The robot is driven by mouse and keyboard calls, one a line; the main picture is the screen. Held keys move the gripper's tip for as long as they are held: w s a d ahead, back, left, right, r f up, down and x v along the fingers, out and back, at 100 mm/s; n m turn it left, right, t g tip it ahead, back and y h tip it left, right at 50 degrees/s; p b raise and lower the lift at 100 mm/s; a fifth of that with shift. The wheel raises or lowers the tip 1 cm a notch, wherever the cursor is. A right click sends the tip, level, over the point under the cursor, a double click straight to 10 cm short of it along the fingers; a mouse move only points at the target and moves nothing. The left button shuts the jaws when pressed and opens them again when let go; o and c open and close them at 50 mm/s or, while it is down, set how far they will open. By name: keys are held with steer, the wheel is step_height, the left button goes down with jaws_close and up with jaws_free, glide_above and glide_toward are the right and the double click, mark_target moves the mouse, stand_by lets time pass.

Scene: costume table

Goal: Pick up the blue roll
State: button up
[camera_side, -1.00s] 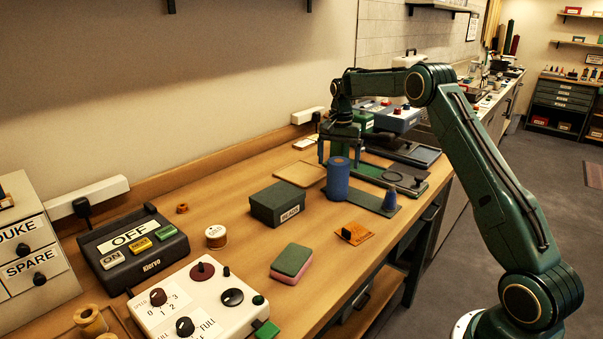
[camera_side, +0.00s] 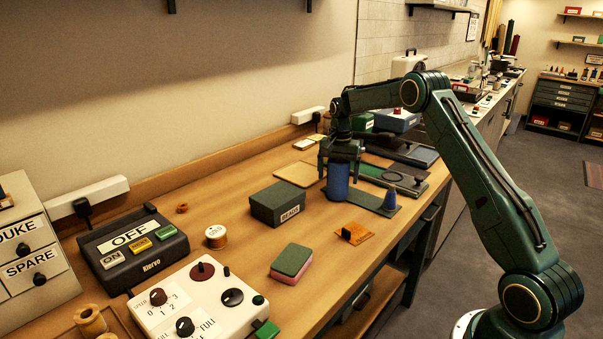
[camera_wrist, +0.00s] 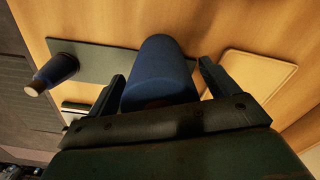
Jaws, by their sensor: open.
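The blue roll (camera_side: 337,182) stands upright on the wooden table, at the left end of a dark flat strip. My gripper (camera_side: 339,165) is over it, pointing down, with its fingers around the upper part of the roll. In the wrist view the blue roll (camera_wrist: 160,70) sits between the two spread fingertips of my gripper (camera_wrist: 160,72), with a visible gap on the right side. The gripper is open. The gripper body hides the top of the roll in the side view.
A dark green box (camera_side: 281,203) stands to the left of the roll. A tan board (camera_side: 297,174) lies behind.

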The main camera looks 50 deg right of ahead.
steer(key=c, duration=1.1)
steer(key=shift+r, duration=0.15)
step_height(320, 180, up, 20)
stand_by(0.3)
stand_by(0.5)
